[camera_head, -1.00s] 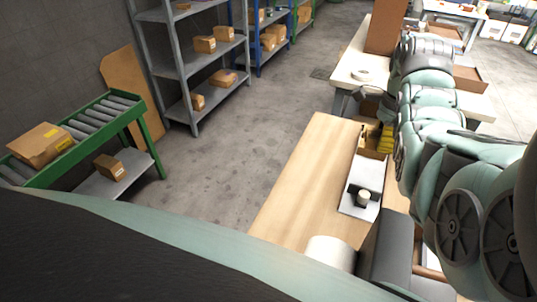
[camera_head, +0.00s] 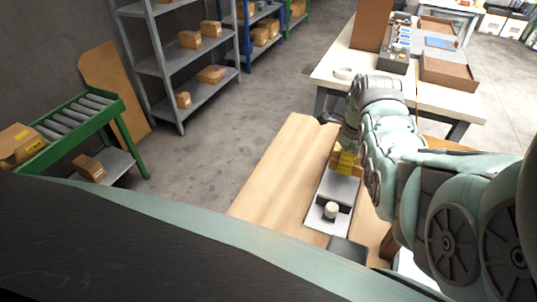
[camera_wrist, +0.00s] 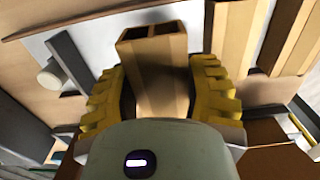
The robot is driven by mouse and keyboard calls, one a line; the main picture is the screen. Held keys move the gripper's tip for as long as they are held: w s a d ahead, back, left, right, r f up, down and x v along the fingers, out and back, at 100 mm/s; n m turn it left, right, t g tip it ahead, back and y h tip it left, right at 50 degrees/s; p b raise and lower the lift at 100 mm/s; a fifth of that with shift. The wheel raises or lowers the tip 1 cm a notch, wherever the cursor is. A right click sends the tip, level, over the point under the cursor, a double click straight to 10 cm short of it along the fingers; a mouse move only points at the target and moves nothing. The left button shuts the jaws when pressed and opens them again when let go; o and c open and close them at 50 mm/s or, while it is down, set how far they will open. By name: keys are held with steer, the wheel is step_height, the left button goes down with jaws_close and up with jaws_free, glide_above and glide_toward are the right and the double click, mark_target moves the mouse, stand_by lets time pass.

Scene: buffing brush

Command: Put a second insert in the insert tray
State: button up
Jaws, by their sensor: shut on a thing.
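My gripper (camera_wrist: 160,75) has yellow ribbed fingers. It is shut on a tan, open-ended piece with a divider, which looks like an insert (camera_wrist: 152,48). In the head view my gripper (camera_head: 347,160) is over the far part of the wooden table (camera_head: 272,180), above or just behind a pale plate. The held piece is mostly hidden there. Tan slatted parts (camera_wrist: 290,40) show at the right of the wrist view; I cannot tell whether they belong to the insert tray.
The pale plate (camera_head: 313,222) bears a dark block and a white cylinder (camera_head: 331,210). Behind is a white table (camera_head: 445,104) with boxes and a ring (camera_head: 343,73). A roller conveyor (camera_head: 70,125) and shelves stand left. The wooden table's left part is clear.

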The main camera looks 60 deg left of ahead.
mark_target(342, 178)
steer(key=shift+f, duration=2.1)
steer(key=shift+f, duration=0.15)
steer(key=o, duration=0.6)
steer(key=shift+o, duration=0.2)
step_height(342, 178, up, 12)
steer(key=p, duration=0.9)
steer(key=shift+p, duration=0.4)
steer(key=shift+r, duration=0.2)
